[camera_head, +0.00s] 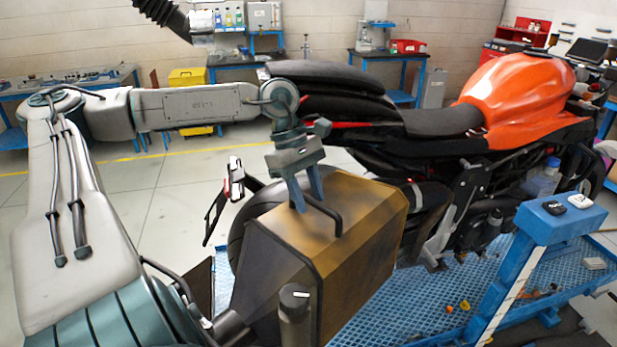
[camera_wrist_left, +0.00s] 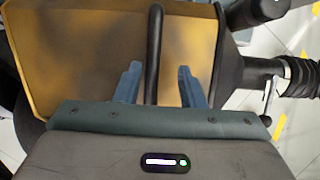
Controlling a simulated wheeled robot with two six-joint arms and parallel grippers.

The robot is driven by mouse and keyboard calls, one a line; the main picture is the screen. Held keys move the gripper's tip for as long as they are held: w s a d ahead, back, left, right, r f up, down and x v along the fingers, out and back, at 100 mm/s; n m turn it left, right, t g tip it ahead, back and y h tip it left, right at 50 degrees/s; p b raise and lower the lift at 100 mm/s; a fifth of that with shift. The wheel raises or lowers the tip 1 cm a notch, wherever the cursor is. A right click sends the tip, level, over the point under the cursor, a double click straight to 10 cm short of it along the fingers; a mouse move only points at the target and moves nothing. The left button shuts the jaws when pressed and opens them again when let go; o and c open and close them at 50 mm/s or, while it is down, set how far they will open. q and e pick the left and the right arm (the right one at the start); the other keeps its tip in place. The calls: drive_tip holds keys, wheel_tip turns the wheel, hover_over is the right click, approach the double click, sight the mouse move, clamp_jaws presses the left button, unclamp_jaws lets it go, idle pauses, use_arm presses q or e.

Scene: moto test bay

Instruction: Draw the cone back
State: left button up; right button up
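The cone seems to be the large tapered brown-yellow hood (camera_head: 365,240) with a dark end and a black bar handle (camera_head: 330,217), behind the motorcycle's rear. In the left wrist view the hood (camera_wrist_left: 60,40) fills the upper part, and the handle (camera_wrist_left: 155,35) runs up its middle. My left gripper (camera_head: 307,201) is above the hood, pointing down at the handle. Its fingers are apart, one on each side of the bar, with visible gaps to it in the left wrist view. My right gripper is not in view.
An orange motorcycle (camera_head: 525,90) stands on a blue lift (camera_head: 400,310) at the right. A blue post (camera_head: 550,222) with small items on top stands at the lower right. Workbenches line the back wall. Open floor (camera_head: 150,215) lies at the left.

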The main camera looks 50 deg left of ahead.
use_arm(q)
drive_tip(key=shift+w+a+r, duration=0.15)
drive_tip(key=shift+r, duration=0.1)
drive_tip(key=shift+a+r, duration=0.15)
drive_tip(key=shift+r, duration=0.2)
drive_tip(key=b+v, duration=0.1)
drive_tip(key=v, duration=0.8)
drive_tip(key=shift+s+r+b, duration=0.2)
drive_tip(key=shift+r+b, duration=0.05)
drive_tip(key=shift+b, duration=0.05)
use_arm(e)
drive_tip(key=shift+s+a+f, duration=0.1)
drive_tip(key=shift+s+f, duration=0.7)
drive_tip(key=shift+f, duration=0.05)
